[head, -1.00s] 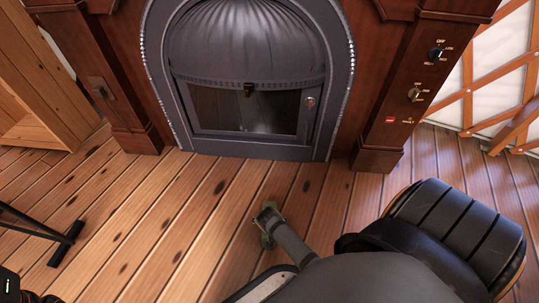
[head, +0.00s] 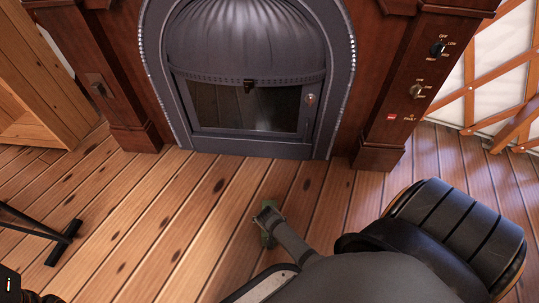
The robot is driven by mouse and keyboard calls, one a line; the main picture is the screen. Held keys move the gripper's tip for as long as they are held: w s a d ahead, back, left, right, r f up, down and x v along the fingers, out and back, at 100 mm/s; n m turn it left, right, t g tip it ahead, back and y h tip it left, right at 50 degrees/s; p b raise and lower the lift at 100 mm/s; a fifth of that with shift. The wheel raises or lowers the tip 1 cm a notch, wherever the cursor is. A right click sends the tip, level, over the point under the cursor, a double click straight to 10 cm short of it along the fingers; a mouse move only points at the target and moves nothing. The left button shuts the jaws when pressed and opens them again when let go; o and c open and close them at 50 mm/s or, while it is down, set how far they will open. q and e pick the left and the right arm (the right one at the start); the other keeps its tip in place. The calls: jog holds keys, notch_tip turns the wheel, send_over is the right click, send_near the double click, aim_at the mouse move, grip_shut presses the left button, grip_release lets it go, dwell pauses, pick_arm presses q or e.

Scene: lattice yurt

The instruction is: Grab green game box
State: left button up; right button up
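A small green thing, likely the green game box (head: 268,241), is at the wooden floor in front of the fireplace in the head view. My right gripper (head: 267,218) comes in from the lower right and lies over its middle, so only green parts at its far and near ends show. The gripper's fingers are seen from above and are too small to tell whether they are open or shut on it. I cannot tell whether the green thing touches the floor. My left gripper is not in view.
A fireplace with a dark arched metal front (head: 248,148) and wooden surround stands ahead. A wooden shelf (head: 45,100) is at the left, and a black stand foot (head: 64,243) at the lower left. The floor (head: 150,215) between is clear.

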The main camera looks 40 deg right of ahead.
jog(key=shift+c, duration=0.4)
jog(key=c, duration=1.3)
jog(key=shift+c, duration=0.2)
